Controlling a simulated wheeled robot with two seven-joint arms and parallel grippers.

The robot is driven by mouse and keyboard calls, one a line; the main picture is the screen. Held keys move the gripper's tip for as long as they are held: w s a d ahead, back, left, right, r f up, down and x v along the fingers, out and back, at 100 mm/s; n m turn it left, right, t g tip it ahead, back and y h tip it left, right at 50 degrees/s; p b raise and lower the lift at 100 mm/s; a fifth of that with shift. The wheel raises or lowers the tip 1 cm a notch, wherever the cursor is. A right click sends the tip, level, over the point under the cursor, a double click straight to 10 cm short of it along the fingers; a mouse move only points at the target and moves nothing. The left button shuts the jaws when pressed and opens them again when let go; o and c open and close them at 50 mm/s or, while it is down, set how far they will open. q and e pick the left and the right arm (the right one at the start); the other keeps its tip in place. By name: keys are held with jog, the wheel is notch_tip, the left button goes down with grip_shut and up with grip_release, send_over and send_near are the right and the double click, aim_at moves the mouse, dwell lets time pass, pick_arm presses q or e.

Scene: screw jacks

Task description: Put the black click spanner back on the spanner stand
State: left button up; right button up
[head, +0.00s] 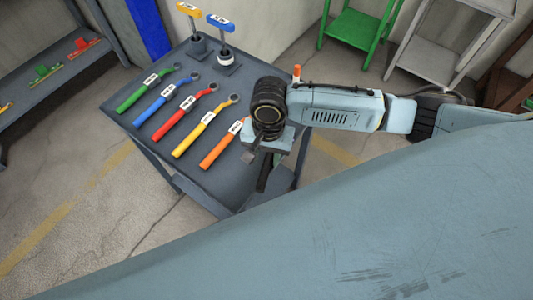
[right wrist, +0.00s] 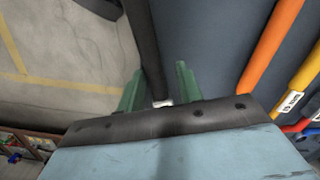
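The black click spanner shows as a dark handle (head: 265,175) below my right gripper, near the right edge of the dark grey table. In the right wrist view the black handle (right wrist: 144,35) runs between two green fingers, with a small white patch at its near end. My right gripper (right wrist: 160,88) is open around the handle, and a gap shows beside the right finger. In the head view my right gripper (head: 264,152) hides the spanner's upper part. I cannot tell whether the spanner touches the table. No separate spanner stand is clear. My left gripper is not in view.
Green, blue, red, yellow (head: 203,134) and orange (head: 220,148) spanners lie in a row on the table (head: 140,95). Two upright tools with yellow (head: 191,10) and blue (head: 220,20) handles stand at its back. A shelf (head: 50,85) is at the left, a green rack (head: 350,25) behind.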

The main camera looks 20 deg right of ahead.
aim_at(269, 156)
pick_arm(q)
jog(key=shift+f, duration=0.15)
pick_arm(e)
jog(key=shift+s+d+f, duration=0.4)
jog(key=shift+d+f, duration=0.05)
jog(key=shift+f, duration=0.1)
jog(key=shift+d+r+b, duration=0.1)
jog(key=shift+r+b, duration=0.1)
jog(key=shift+b, duration=0.1)
jog(key=r, duration=0.2)
jog(key=r+p, duration=0.1)
jog(key=r, duration=0.2)
jog(key=r+p, duration=0.1)
jog(key=r, duration=0.1)
jog(key=shift+w+r, duration=0.35)
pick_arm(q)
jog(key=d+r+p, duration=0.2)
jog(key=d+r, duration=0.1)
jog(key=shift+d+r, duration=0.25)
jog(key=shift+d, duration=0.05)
pick_arm(e)
jog(key=r, duration=0.5)
jog(key=shift+w+r, duration=0.2)
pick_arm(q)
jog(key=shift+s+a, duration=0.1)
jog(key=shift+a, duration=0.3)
